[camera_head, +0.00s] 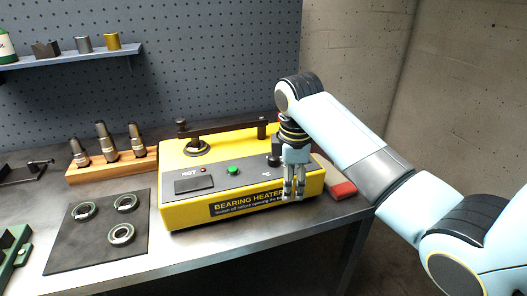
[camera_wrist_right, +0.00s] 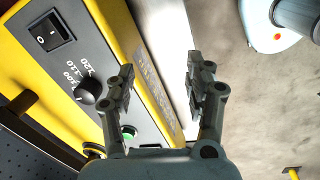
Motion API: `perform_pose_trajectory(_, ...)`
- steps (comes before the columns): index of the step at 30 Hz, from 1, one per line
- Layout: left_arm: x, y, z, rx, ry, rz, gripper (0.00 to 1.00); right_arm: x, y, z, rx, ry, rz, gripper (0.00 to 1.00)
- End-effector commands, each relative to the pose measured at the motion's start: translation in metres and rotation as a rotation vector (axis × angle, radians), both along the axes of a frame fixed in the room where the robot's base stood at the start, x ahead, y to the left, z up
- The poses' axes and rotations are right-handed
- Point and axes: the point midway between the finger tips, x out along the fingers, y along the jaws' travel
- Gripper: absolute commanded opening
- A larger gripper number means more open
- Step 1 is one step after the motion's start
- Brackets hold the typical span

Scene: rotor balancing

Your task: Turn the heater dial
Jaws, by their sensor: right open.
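The yellow bearing heater (camera_head: 180,217) stands on the bench with a dark sloping front panel. In the right wrist view, its black round dial (camera_wrist_right: 88,92) sits beside printed numbers, left of my fingers. In the head view, my right gripper largely covers that end of the panel, so the dial's setting cannot be read there. My right gripper (camera_head: 293,194) points down at the heater's front right. It also shows in the right wrist view (camera_wrist_right: 160,75), open and empty, its fingers apart from the dial. My left gripper is not in view.
A rocker switch (camera_wrist_right: 48,32) and green button (camera_wrist_right: 128,132) flank the dial. A dark bar (camera_head: 220,128) lies across the heater's top. A red block (camera_head: 343,190) is right of it. Bearing rings lie on a dark mat (camera_head: 75,255); a wooden rack (camera_head: 90,174) stands behind.

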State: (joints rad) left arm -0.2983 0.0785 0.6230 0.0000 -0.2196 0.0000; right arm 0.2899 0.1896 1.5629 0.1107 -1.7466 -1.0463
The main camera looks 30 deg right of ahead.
Motion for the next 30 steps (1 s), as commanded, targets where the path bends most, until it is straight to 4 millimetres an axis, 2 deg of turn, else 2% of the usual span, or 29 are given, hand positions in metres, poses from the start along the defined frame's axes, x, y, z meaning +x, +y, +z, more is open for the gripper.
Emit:
perform_pose_trajectory(5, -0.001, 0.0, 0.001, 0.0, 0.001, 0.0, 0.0, 0.041, -0.011, 0.03, 0.001, 0.04, 0.152, 0.53)
perform_pose_trajectory(9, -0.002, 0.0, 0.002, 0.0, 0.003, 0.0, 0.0, 0.073, -0.021, 0.064, 0.016, 0.08, 0.304, 0.53)
perform_pose_trajectory(13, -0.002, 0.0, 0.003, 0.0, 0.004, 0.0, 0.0, 0.095, -0.027, 0.095, 0.037, 0.108, 0.434, 0.53)
perform_pose_trajectory(16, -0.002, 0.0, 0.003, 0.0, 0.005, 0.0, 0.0, 0.102, -0.029, 0.106, 0.049, 0.119, 0.49, 0.53)
perform_pose_trajectory(20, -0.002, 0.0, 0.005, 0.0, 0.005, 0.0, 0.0, 0.103, -0.029, 0.099, 0.053, 0.125, 0.508, 0.53)
perform_pose_trajectory(30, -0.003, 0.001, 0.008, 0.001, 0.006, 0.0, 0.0, 0.103, -0.029, 0.034, 0.051, 0.125, 0.505, 0.53)
